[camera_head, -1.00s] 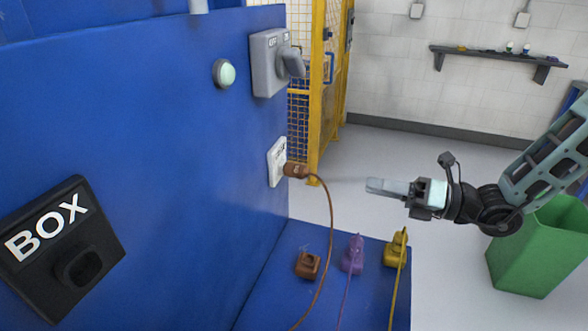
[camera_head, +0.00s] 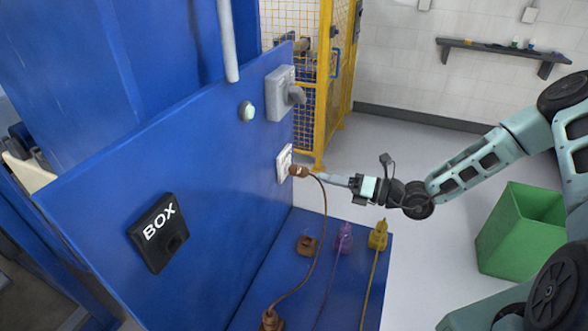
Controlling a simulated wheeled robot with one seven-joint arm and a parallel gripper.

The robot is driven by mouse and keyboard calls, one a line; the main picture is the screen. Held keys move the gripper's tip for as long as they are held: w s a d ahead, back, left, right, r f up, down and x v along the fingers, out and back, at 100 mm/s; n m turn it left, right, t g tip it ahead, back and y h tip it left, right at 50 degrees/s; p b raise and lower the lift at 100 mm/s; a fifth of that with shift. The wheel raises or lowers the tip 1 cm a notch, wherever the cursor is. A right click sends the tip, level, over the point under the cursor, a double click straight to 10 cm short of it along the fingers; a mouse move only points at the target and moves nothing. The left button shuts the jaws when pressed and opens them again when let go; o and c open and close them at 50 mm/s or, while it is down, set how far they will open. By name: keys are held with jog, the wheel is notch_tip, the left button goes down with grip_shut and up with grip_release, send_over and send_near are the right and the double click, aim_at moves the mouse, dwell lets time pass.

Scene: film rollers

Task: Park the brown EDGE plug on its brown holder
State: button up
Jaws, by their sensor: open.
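The brown plug (camera_head: 299,171) sits in a white socket plate (camera_head: 284,164) on the upright blue panel. Its brown cable (camera_head: 323,225) curves down to the blue shelf. The brown holder (camera_head: 306,245) stands on the shelf below, with no plug on it. My gripper (camera_head: 322,178) is open, pointing left, with its fingertips close to the right end of the plug. Whether the fingers are around the plug or touching it cannot be told.
A purple plug and holder (camera_head: 344,237) and a yellow plug and holder (camera_head: 377,236) stand right of the brown holder, with cables running forward. A black BOX socket (camera_head: 160,233), a grey switch (camera_head: 283,93) and a pale button (camera_head: 248,111) are on the panel. A green bin (camera_head: 520,235) stands right.

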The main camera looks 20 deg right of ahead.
aim_at(308, 173)
jog(key=shift+b+x, duration=0.4)
jog(key=shift+x, duration=4.1)
jog(key=shift+r+p, duration=0.1)
jog(key=shift+p, duration=0.55)
jog(key=c, duration=1)
jog(key=o, duration=1.5)
jog(key=shift+d, duration=0.1)
jog(key=b+v, duration=0.4)
jog(key=v, duration=1.3)
jog(key=shift+s+b, duration=0.15)
jog(key=shift+b, duration=0.25)
